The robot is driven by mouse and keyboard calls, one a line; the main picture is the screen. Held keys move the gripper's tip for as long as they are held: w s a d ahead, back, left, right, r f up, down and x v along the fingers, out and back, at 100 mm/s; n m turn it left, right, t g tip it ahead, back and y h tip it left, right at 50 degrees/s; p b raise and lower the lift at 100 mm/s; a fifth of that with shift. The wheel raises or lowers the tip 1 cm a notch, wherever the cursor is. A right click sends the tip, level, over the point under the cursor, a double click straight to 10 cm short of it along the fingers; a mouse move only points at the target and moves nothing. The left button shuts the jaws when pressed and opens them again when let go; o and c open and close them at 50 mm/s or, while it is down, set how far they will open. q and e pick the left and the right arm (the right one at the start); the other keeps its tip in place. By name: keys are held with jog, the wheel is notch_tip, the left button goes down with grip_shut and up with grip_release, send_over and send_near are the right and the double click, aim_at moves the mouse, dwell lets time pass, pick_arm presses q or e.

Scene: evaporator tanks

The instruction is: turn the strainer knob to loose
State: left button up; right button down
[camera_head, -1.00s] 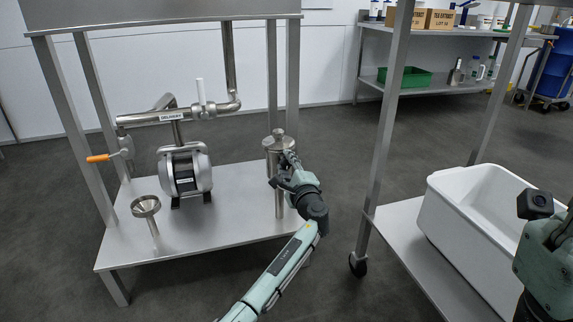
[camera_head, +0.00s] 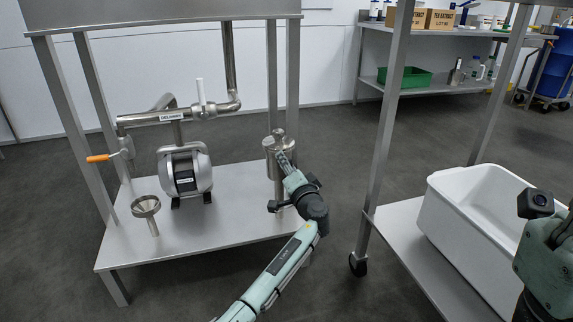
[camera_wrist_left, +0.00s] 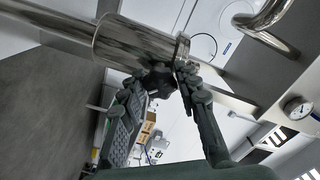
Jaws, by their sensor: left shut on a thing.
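The strainer is a steel cylinder (camera_head: 278,146) on a post at the right side of the low steel table. In the left wrist view its polished body (camera_wrist_left: 135,45) lies tilted across the upper middle. The dark lobed strainer knob (camera_wrist_left: 158,82) sits under it, between my fingers. My left gripper (camera_wrist_left: 163,83) is shut on the knob, one finger on each side. In the head view the left gripper (camera_head: 281,160) reaches the near side of the strainer, and it hides the knob there. Of my right arm only a part shows at the right edge, not its fingers.
A pump (camera_head: 185,172), a funnel (camera_head: 146,206) and an orange-handled valve (camera_head: 98,158) are left of the strainer. A table leg (camera_head: 292,80) stands close behind it. A cart with a white tub (camera_head: 455,205) stands to the right. Bare floor lies between.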

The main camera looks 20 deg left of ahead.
pick_arm(q)
jog(key=n, duration=0.4)
jog(key=shift+n, duration=0.3)
dwell(0.3)
jog(key=o, duration=1.2)
jog(key=shift+c, duration=0.2)
notch_tip(320, 180, up, 10)
jog(key=shift+r, duration=0.1)
